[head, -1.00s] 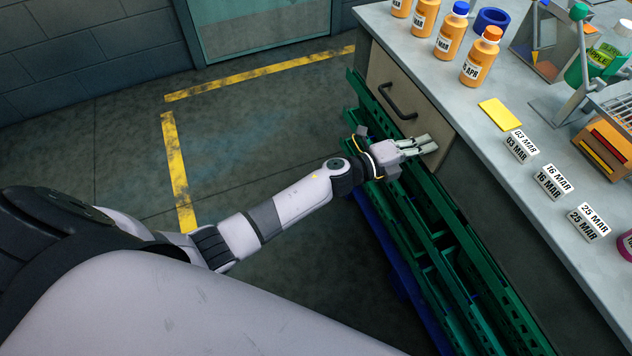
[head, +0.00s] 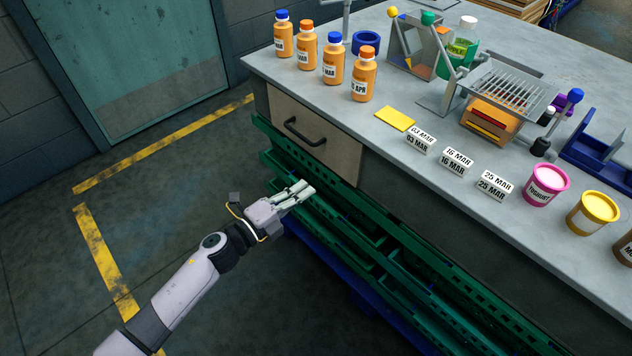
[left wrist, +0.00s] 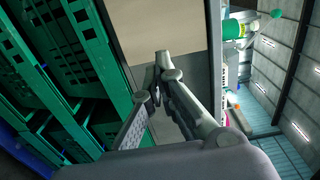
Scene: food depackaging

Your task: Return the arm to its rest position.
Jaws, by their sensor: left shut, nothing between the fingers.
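My left gripper (head: 301,193) is shut and empty. In the head view it is in front of the workbench, below the drawer (head: 313,137) and over the edge of the green crates (head: 400,276). In the left wrist view its fingers (left wrist: 160,72) come together in front of the beige drawer front (left wrist: 165,28), with the green crates (left wrist: 65,60) to the left. The drawer with its black handle looks shut. My right gripper is not in view.
The workbench top (head: 345,84) holds several orange bottles (head: 333,62), a yellow card (head: 395,118), white date blocks (head: 457,161), a pink tub (head: 545,184) and a yellow tub (head: 592,212). The floor (head: 200,170) left of the crates is clear.

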